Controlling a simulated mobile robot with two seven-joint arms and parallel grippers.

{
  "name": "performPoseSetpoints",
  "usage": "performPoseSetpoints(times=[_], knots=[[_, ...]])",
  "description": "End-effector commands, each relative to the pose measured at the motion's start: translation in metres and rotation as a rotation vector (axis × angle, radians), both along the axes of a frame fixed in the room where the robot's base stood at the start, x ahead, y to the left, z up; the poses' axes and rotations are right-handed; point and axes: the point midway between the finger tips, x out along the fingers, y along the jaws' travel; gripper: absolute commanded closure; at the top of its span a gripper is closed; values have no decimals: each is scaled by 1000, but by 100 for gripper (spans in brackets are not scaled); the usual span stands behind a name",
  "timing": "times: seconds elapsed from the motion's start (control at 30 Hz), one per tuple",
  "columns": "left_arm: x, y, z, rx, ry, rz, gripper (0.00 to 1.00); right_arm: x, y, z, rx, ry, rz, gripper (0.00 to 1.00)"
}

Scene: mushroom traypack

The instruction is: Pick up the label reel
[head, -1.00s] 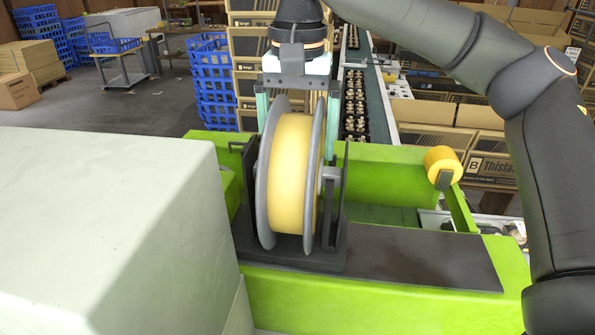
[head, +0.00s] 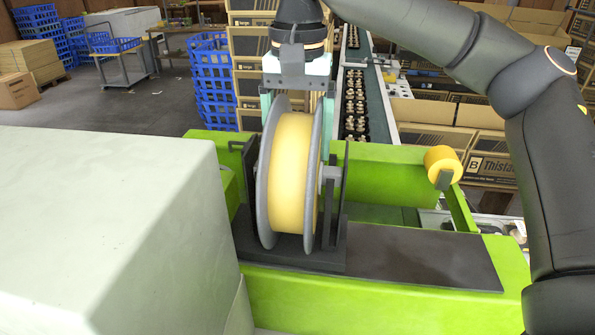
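The label reel (head: 291,170) is a wide yellow roll between two grey flanges. It stands upright in the dark holder (head: 329,228) on the green machine, in the middle of the head view. My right gripper (head: 297,125), whose arm comes in from the right, points down from above. Its pale teal fingers lie along the outer sides of the two flanges near the top and appear to press on them. The left finger is partly hidden behind the near flange. My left gripper is not in view.
A large pale box-shaped housing (head: 110,220) fills the lower left. A small yellow roller (head: 443,165) sits right of the reel on the green machine (head: 400,310). Behind are a conveyor (head: 376,105) with mushroom trays, stacked cartons and blue crates (head: 212,85).

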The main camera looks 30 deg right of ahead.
Motion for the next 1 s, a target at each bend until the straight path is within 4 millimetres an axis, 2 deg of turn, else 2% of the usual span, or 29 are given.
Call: performPoseSetpoints(times=[0.03, 0.1, 0.63, 0.77, 1.0], knots=[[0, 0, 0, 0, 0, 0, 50, 0, 0, 1, 1, -2, 0, 92], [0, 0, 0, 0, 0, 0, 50, 0, 0, 1, 1, -2, 0, 100], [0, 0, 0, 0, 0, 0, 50, 1, 0, 8, 2, -5, -1, 100], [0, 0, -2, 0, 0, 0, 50, 1, 1, 22, 3, -6, -1, 100], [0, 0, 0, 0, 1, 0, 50, 0, 1, 66, -1, -7, -1, 100]])
